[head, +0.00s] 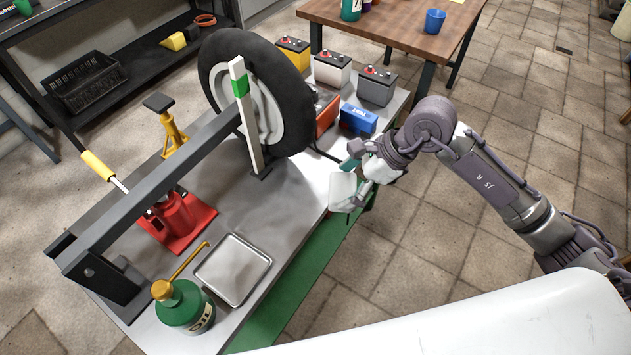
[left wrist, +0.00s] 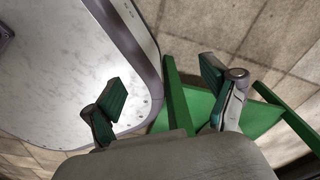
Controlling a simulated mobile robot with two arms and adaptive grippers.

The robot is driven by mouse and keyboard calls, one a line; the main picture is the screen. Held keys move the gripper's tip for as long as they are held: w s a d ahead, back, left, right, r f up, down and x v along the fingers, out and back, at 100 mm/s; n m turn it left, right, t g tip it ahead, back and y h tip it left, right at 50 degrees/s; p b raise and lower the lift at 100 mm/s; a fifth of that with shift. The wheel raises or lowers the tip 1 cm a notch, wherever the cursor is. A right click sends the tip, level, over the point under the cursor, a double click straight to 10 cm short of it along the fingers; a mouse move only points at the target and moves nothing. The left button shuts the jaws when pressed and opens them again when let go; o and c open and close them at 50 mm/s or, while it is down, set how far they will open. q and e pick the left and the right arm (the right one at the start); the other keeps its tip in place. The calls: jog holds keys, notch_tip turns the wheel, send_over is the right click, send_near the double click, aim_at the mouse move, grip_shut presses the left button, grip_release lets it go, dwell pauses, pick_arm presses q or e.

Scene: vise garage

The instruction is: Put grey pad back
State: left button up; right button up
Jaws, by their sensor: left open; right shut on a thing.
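My right gripper (head: 353,176) is beyond the right edge of the grey workbench (head: 296,192), at about the level of its top. It is shut on a pale grey block (head: 342,190), which looks like the grey pad. The fingers partly cover the block, and it hangs at or just past the bench edge; I cannot tell whether it touches. My left gripper (left wrist: 165,85) is open and empty in the left wrist view, and is not visible in the head view.
On the bench stand a wheel (head: 215,75), several batteries (head: 376,86), a blue box (head: 358,119), a red jack (head: 178,220), a metal tray (head: 233,268) and a green oil can (head: 186,308). A wooden table (head: 400,27) stands behind. Tiled floor is clear on the right.

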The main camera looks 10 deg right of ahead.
aim_at(354, 175)
jog(key=m, duration=0.1)
jog(key=w+d+m+t+h, duration=0.1)
jog(key=m, duration=0.1)
jog(key=d+m+t, duration=0.1)
jog(key=shift+w+m, duration=0.25)
jog(key=shift+m, duration=0.15)
jog(key=shift+w+d+m+t+h, duration=0.3)
jog(key=shift+d+m+h, duration=0.1)
jog(key=shift+m, duration=0.1)
jog(key=w+a+f, duration=0.2)
jog(key=w, duration=0.1)
jog(key=w+a+f, duration=0.2)
jog(key=w, duration=0.1)
jog(key=w+a+f+p, duration=0.1)
jog(key=w+a+f, duration=0.1)
jog(key=w, duration=0.1)
jog(key=shift+w+f, duration=0.35)
notch_tip(354, 175, down, 4)
jog(key=shift+r, duration=0.2)
pick_arm(q)
jog(key=shift+w+d+r, duration=0.3)
jog(key=shift+w+r, duration=0.35)
jog(key=shift+r, duration=0.05)
pick_arm(e)
jog(key=shift+f, duration=0.25)
pick_arm(q)
jog(key=shift+f, duration=0.1)
pick_arm(e)
jog(key=shift+f, duration=0.1)
